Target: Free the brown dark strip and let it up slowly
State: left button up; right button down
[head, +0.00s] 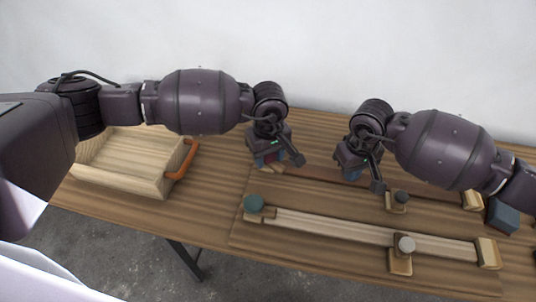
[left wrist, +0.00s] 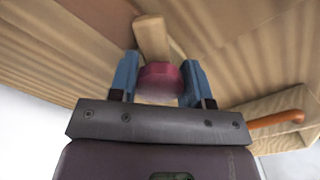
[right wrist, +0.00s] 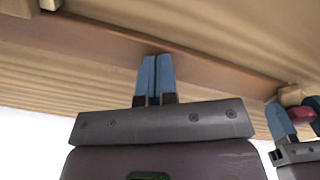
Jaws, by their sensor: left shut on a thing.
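The brown dark strip (head: 318,177) runs along the back of the table and crosses the right wrist view (right wrist: 105,42). At its left end is a dark red knob (left wrist: 160,78) over a pale wooden piece (left wrist: 152,38). My left gripper (head: 268,160) is shut on this knob, with its blue fingers (left wrist: 158,80) on either side. My right gripper (head: 352,174) is over the strip to the right of the knob. Its blue fingers (right wrist: 156,75) are together with nothing between them, tips at the strip; whether they press on it I cannot tell.
In front lies a pale strip (head: 335,227) with a teal knob (head: 254,203) and a grey knob (head: 405,244). A dark knob (head: 401,196) stands by the brown strip. A wooden tray (head: 125,178) with an orange handle is left; a blue block (head: 503,217) is right.

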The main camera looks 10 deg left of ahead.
pick_arm(q)
jog(key=shift+d+r+m, duration=0.2)
jog(key=shift+m, duration=0.2)
pick_arm(e)
jog(key=shift+f, duration=0.1)
pick_arm(q)
jog(key=shift+m, duration=2.7)
jog(key=shift+m, duration=1.4)
pick_arm(e)
jog(key=shift+f, duration=0.1)
